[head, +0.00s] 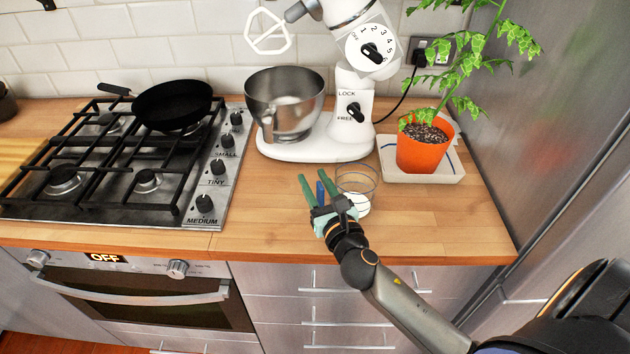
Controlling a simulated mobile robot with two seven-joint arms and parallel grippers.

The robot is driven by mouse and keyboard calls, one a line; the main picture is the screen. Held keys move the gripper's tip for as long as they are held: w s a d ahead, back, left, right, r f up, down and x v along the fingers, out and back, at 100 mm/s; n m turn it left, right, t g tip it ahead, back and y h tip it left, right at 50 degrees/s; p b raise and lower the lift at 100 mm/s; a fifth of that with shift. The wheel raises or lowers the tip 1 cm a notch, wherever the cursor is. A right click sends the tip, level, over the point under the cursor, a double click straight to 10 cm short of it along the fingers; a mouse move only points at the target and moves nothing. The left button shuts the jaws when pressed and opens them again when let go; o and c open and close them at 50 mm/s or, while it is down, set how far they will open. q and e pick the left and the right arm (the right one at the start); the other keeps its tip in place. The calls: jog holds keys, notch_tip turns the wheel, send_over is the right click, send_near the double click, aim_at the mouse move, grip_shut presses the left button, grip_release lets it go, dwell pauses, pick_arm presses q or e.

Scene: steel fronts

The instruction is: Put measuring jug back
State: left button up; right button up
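The measuring jug (362,178) is a clear glass vessel with a blue rim line and something white at its base. It stands upright on the wooden counter in front of the mixer. A blue upright piece (320,190), which looks like its handle, shows at its left side. My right gripper (313,176) has green fingers. They are spread apart at the jug's left side, with the blue piece showing between them. The gripper and wrist hide part of the jug's lower front. I cannot tell whether a finger touches it. My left gripper is not in view.
A white stand mixer (350,100) with a steel bowl (285,100) stands behind the jug. A potted plant (424,150) on a white tray (450,172) is right of it. The gas hob (130,160) with a black pan (172,104) is left. Counter front (430,225) is clear.

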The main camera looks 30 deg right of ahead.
jog(key=shift+r, duration=0.15)
jog(key=s, duration=0.3)
jog(key=s+a+b, duration=0.1)
jog(key=s, duration=0.3)
jog(key=s+b, duration=0.1)
jog(key=s, duration=0.3)
jog(key=shift+a, duration=0.35)
jog(key=shift+s+a, duration=0.1)
jog(key=shift+s, duration=0.35)
dwell(1.4)
